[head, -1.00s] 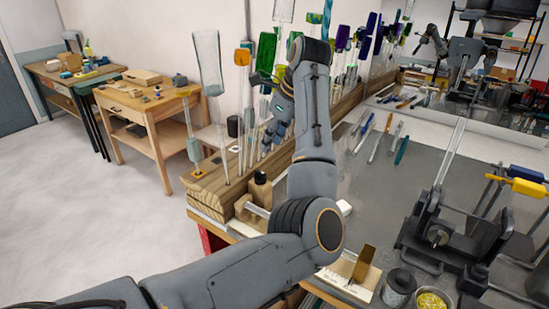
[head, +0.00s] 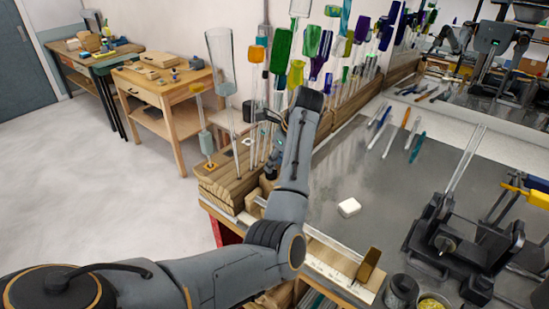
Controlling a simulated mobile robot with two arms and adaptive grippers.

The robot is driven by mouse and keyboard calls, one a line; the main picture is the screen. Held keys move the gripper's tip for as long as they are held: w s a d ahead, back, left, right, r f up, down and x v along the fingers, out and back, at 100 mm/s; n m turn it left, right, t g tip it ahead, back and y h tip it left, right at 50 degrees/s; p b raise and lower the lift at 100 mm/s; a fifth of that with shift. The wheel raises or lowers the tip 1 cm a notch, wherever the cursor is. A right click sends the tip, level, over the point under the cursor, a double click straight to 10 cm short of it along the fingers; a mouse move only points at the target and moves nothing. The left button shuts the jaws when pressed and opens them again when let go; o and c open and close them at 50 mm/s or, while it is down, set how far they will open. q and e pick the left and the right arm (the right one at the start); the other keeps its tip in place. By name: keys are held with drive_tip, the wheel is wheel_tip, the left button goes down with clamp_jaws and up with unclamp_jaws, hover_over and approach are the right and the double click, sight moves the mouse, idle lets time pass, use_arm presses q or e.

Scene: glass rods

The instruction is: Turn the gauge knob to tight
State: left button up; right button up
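My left gripper (head: 271,170) hangs low at the near end of the wooden rod rack, mostly behind my own forearm. Its fingers are small and partly hidden, so their opening does not show. A pale scale strip (head: 336,265) with a brass upright plate (head: 368,265) lies along the near table edge, apart from the gripper. It may be the gauge. My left arm crosses over its far part. I cannot make out a separate knob or any tight marking. My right gripper is not in view.
The wooden rack (head: 225,184) holds upright glass rods and coloured glass close to my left gripper. A black fixture (head: 445,240) stands at right, and a dark canister (head: 401,290) sits near the front edge.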

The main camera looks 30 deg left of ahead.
use_arm(q)
drive_tip(key=shift+s+a+f, duration=0.1)
drive_tip(key=shift+a+f, duration=0.1)
drive_tip(key=shift+f, duration=0.5)
clamp_jaws()
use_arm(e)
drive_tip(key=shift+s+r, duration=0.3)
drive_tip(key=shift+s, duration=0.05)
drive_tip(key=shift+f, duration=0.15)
